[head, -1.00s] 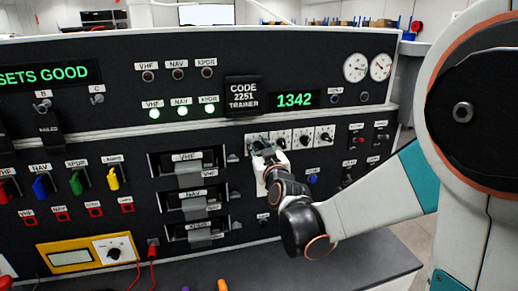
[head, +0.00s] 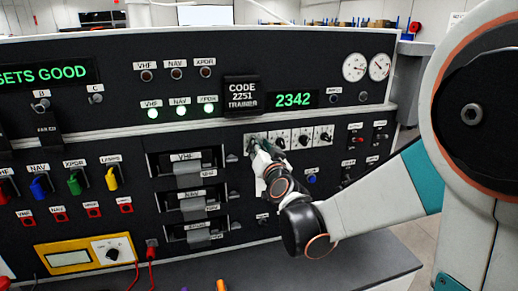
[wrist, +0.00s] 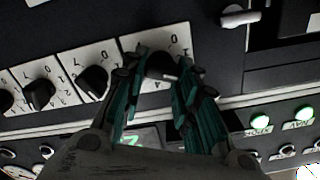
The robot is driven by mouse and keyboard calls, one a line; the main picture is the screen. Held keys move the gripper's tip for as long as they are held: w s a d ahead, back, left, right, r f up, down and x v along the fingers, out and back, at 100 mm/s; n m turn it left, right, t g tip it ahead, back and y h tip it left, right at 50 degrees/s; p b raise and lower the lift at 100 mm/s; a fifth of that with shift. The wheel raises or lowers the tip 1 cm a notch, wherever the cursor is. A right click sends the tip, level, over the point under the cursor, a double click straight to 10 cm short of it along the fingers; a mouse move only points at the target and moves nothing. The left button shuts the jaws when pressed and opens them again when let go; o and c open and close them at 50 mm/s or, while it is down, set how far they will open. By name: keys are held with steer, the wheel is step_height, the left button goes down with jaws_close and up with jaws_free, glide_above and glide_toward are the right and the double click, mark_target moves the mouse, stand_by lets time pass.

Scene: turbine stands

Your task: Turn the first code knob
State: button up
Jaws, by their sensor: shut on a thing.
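The first code knob (wrist: 161,65) is a black knob on a white dial plate, at the left end of the row of code knobs. My gripper (wrist: 160,76) is shut on it, with one teal finger on each side in the wrist view. In the head view my gripper (head: 259,148) reaches the left end of the row and largely hides this knob. The green code display (head: 293,100) above reads 2342. The placard (head: 242,94) beside it reads CODE 2251 TRAINER.
The other code knobs (head: 304,139) sit close to the right of my gripper in the head view. Drawer-like VHF and NAV units (head: 188,170) stick out to its left. Small switches (head: 356,141) are further right. A grey bench top (head: 365,262) lies below the panel.

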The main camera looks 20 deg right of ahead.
steer(key=shift+m, duration=0.4)
stand_by(0.4)
steer(key=o, duration=1.1)
steer(key=shift+c, duration=0.2)
steer(key=s, duration=1.2)
steer(key=shift+s, duration=0.15)
